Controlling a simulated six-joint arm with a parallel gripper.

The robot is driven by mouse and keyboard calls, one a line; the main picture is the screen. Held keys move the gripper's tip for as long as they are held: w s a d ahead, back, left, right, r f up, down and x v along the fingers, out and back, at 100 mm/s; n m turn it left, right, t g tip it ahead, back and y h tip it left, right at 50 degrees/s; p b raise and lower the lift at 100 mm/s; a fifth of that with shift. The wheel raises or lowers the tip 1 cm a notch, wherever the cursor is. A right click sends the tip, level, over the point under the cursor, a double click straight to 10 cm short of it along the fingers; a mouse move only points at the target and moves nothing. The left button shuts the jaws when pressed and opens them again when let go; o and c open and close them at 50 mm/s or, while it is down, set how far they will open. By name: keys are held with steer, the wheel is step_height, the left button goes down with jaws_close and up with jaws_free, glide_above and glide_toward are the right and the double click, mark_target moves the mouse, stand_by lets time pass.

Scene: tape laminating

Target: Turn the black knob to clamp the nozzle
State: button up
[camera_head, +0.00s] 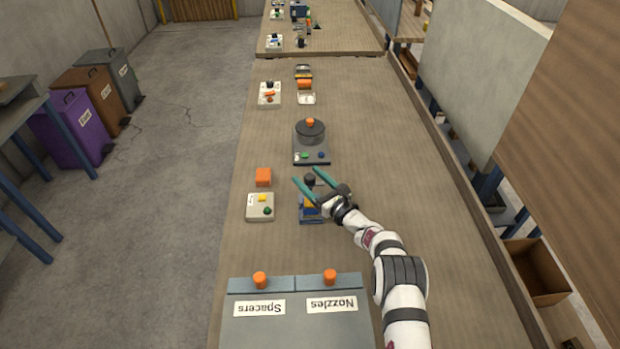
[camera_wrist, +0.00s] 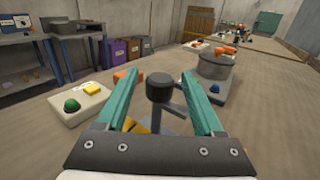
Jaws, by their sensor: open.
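The black knob (camera_wrist: 160,82) stands upright on its post, between and just beyond my open fingers in the wrist view. In the head view the knob (camera_head: 309,179) shows at the top of a small blue fixture (camera_head: 311,219). My gripper (camera_head: 304,176) is open, its two teal fingers reaching to the left from the right side, around the knob's place. My gripper (camera_wrist: 155,76) also shows in the wrist view, with a finger on each side of the knob and apart from it. The nozzle cannot be made out; the fixture is partly hidden by the gripper.
A control box (camera_head: 260,209) with green and yellow buttons and an orange block (camera_head: 263,177) stand left of the fixture. A round grey machine (camera_head: 310,140) stands behind. Bins labelled Spacers and Nozzles (camera_head: 300,282) are in front. The table's right side is mostly clear.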

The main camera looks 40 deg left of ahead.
jaws_close()
steer(key=shift+s+a+r+m+t+h, duration=0.1)
steer(key=shift+m+t+h, duration=0.2)
steer(key=shift+m+t, duration=0.7)
steer(key=m+t+h, duration=0.1)
steer(key=t, duration=0.1)
steer(key=m+t+h, duration=0.1)
steer(key=t, duration=0.1)
steer(key=shift+m+t, duration=0.3)
jaws_free()
step_height(320, 180, up, 4)
steer(key=shift+r, duration=0.25)
steer(key=w+d+r, duration=0.4)
steer(key=d+r, duration=0.2)
steer(key=d, duration=0.5)
steer(key=shift+r, duration=0.2)
